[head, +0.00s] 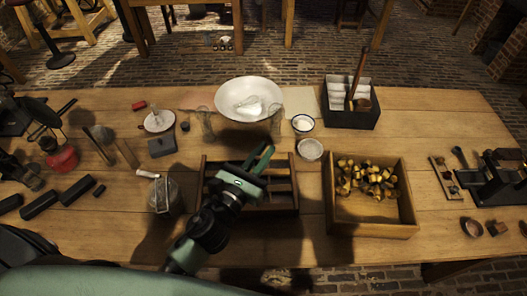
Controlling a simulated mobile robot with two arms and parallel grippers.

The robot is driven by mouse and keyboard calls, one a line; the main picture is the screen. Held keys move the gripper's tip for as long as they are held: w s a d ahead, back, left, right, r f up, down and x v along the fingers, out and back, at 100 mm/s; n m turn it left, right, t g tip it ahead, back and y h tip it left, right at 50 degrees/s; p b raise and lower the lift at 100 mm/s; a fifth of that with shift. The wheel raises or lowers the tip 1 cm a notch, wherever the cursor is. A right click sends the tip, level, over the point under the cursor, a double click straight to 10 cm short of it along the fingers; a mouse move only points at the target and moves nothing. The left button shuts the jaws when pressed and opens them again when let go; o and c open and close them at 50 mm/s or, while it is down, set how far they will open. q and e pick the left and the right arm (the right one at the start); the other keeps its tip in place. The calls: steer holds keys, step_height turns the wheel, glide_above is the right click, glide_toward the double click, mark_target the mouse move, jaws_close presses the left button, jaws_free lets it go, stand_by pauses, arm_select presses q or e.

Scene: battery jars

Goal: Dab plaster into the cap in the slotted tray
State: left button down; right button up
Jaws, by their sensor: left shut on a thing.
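The slotted tray (284,187) is a dark wooden frame with slats, on the table in front of the middle. My left arm covers much of its left part. I cannot make out a cap in it. My left gripper (259,161), with green fingers, is over the tray's back edge. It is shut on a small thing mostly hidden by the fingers. A wide white bowl (224,94) behind it holds whitish material, perhaps plaster. A small enamel cup (303,124) and a small dish (310,149) with pale contents stand right of the gripper. My right gripper is out of view.
A wooden box (372,228) of yellow-and-dark pieces stands close right of the tray. A glass jar (164,197) stands at its left. A black compartment box (351,119) with an upright wooden handle is at the back right. Table between box and right-hand tools is clear.

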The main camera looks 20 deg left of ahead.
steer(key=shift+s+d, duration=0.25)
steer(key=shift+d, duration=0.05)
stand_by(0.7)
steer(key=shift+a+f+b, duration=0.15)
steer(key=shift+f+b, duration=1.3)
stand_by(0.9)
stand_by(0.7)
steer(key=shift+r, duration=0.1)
